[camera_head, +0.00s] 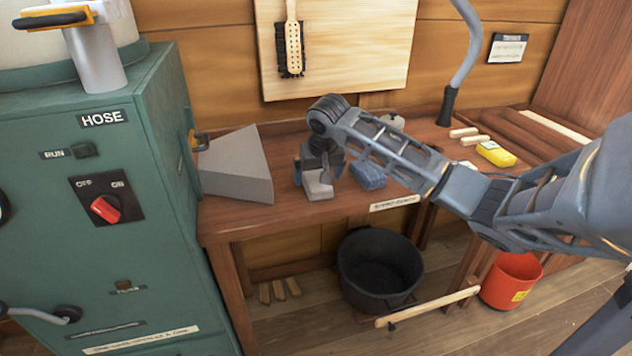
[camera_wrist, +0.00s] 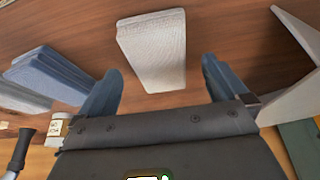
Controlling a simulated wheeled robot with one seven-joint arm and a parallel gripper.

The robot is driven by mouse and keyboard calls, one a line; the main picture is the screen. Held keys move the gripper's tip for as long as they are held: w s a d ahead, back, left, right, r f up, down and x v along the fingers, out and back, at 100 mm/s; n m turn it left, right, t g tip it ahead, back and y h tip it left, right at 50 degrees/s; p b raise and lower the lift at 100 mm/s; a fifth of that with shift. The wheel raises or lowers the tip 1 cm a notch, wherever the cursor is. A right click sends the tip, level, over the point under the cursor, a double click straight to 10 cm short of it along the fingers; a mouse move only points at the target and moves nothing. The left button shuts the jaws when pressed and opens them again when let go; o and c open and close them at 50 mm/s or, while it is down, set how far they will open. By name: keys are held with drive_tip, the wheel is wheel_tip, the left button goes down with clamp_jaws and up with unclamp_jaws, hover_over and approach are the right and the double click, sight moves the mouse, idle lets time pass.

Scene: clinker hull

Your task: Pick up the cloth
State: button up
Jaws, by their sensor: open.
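A pale, whitish folded cloth (camera_wrist: 152,45) lies on the wooden bench top, and in the head view (camera_head: 318,186) it is near the front edge. A blue folded cloth (camera_head: 369,176) lies just to its right; it also shows at the left of the wrist view (camera_wrist: 48,74). My gripper (camera_wrist: 158,82) is open and empty. In the wrist view its two blue-grey fingers point toward the pale cloth, one to each side, with gaps between. In the head view my gripper (camera_head: 318,170) is right at the pale cloth and hides its back part.
A grey wedge block (camera_head: 236,168) stands left of the pale cloth, beside the green cabinet (camera_head: 150,225). A yellow packet (camera_head: 496,153) and wooden sticks lie on the bench at right. A black tub (camera_head: 378,262) and a red bucket (camera_head: 513,282) stand below.

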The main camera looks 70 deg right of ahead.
drive_tip(key=shift+x, duration=0.9)
drive_tip(key=c, duration=1.1)
